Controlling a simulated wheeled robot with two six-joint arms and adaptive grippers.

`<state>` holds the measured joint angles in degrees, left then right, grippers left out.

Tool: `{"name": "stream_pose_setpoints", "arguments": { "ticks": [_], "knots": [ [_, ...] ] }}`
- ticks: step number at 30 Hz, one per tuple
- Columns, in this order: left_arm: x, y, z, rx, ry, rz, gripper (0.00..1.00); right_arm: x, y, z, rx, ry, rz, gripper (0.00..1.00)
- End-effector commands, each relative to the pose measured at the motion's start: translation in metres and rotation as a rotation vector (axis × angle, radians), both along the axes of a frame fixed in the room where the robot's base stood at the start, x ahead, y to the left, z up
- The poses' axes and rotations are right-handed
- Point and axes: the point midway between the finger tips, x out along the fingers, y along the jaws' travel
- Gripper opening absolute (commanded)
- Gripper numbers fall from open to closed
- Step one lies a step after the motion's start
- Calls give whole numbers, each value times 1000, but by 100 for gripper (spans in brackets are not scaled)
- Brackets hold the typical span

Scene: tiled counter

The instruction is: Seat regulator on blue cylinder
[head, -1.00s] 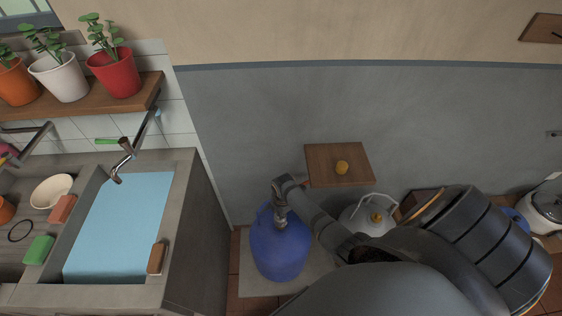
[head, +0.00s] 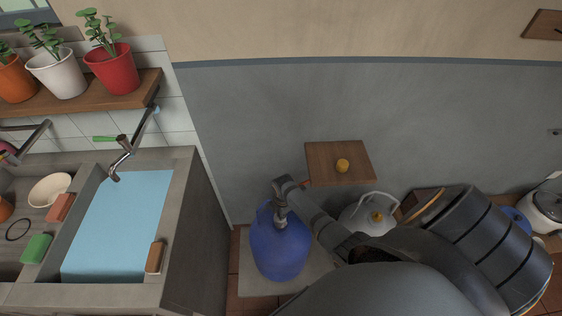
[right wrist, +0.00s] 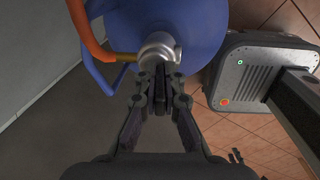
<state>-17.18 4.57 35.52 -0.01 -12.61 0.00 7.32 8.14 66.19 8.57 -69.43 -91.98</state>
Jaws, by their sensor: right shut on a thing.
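The blue cylinder (head: 278,252) stands upright on a pale slab beside the sink unit. It fills the top of the right wrist view (right wrist: 205,28). My right gripper (head: 281,214) reaches down over the cylinder's top. In the right wrist view its fingers (right wrist: 160,78) are closed together on the silver regulator (right wrist: 158,47). An orange hose (right wrist: 88,32) with a brass-coloured end runs from the regulator to the left. The regulator lies over the cylinder's top; I cannot tell whether it touches the valve, which is hidden. My left gripper is out of view.
A light grey cylinder (head: 352,216) with a yellow top stands to the right, partly behind my arm. The concrete sink (head: 178,220) bounds the left side.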

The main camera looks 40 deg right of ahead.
Motion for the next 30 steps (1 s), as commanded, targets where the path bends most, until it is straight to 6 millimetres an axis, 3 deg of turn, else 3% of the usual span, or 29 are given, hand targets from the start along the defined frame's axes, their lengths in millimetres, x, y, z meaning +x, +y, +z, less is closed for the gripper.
{"name": "stream_pose_setpoints", "arguments": {
  "ticks": [4,5,10,20,23,30],
  "knots": [
    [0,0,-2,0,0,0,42,1,0,-2,0,-2,0,0],
    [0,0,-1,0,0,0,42,1,0,-1,0,-2,0,11],
    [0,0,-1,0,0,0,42,1,0,-1,0,-1,0,33],
    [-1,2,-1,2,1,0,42,-1,0,0,0,1,0,33],
    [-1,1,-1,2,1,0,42,-1,-1,10,-1,-1,0,33],
    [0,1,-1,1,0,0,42,-5,0,67,-1,-3,1,33]
  ]
}}
